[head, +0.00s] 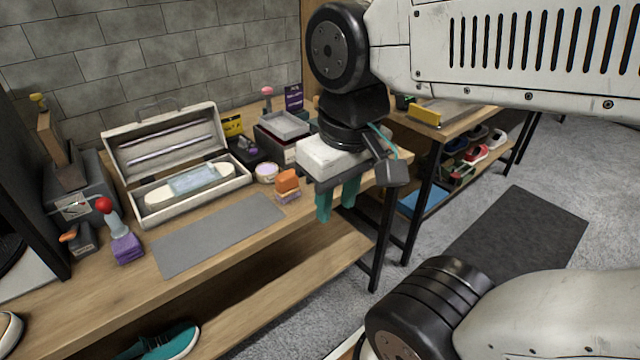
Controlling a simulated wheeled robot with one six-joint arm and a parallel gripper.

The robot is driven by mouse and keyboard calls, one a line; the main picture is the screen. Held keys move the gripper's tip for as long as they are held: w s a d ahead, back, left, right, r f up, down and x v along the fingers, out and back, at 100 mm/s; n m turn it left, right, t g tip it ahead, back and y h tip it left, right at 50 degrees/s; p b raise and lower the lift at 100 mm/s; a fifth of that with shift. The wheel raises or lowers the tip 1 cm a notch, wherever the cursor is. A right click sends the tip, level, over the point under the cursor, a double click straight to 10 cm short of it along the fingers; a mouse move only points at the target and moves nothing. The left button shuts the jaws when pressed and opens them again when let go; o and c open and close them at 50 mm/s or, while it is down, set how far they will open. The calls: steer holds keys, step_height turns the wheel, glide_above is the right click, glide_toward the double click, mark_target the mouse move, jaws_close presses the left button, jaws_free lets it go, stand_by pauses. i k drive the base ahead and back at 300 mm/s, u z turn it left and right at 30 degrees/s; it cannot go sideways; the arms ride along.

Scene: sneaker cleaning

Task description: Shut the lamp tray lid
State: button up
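The lamp tray (201,207) is a pale grey, shallow box on the wooden bench, at the left of the head view. Its lid (113,161) stands raised at the back, leaning slightly backward, with two pale tubes along its inside and a handle on top. A white, sole-shaped item with a translucent light blue piece over its middle (192,180) lies in the tray. My gripper (337,205) points down near the bench's right front edge, to the right of the tray and well apart from it. Its two teal fingers are spread with nothing seen between them.
An orange block (288,181) and a round tub (266,172) stand between tray and gripper. A grey mat (218,236) lies bare in front of the tray. A purple-based bottle with a red top (125,245) stands to the left. A grey bin (285,124) is behind.

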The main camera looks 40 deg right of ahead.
mark_target(139, 150)
steer(key=u, duration=0.35)
steer(key=i, duration=0.95)
steer(key=z, duration=0.35)
